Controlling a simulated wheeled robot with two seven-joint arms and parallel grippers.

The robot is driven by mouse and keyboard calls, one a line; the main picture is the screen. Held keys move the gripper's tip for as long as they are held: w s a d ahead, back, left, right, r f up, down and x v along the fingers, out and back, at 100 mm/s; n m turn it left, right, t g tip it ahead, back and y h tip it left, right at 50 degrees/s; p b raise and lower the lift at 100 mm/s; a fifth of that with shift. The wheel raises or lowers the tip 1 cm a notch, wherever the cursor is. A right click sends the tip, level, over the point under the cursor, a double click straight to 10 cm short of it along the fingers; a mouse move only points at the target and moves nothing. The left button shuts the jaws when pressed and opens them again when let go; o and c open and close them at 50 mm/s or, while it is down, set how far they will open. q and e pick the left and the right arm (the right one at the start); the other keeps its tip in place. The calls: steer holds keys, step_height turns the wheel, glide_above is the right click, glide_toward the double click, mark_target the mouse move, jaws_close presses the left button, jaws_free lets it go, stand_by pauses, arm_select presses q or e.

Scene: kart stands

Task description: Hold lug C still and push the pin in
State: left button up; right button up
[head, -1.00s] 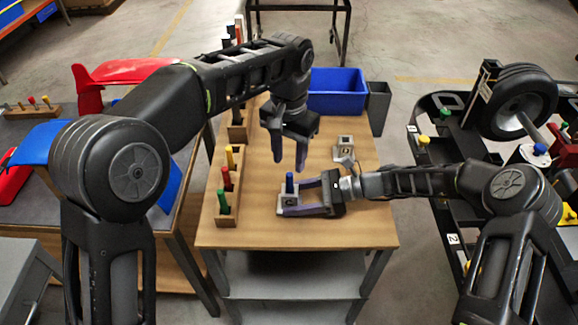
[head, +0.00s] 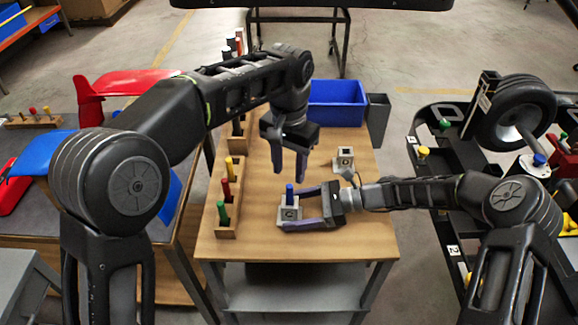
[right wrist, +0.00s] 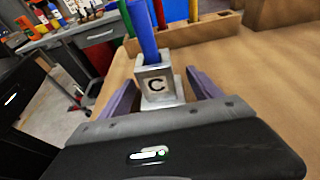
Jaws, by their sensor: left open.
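Lug C (head: 290,212) is a small grey block marked C on the wooden bench top (head: 345,235). The blue pin (head: 289,193) stands upright in its top with much of its length showing; the right wrist view shows the lug (right wrist: 160,88) and pin (right wrist: 143,30) close up. The pin's lower end is hidden inside the lug.
A wooden rack (head: 227,200) with green, red and yellow pins stands left of the lug. Another grey lug (head: 344,158) sits behind my right gripper. A blue bin (head: 337,102) and a dark bin (head: 377,112) stand at the back. The front right of the bench is clear.

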steer(key=shift+o, duration=0.7)
steer(key=shift+d, duration=0.1)
steer(key=v, duration=1.2)
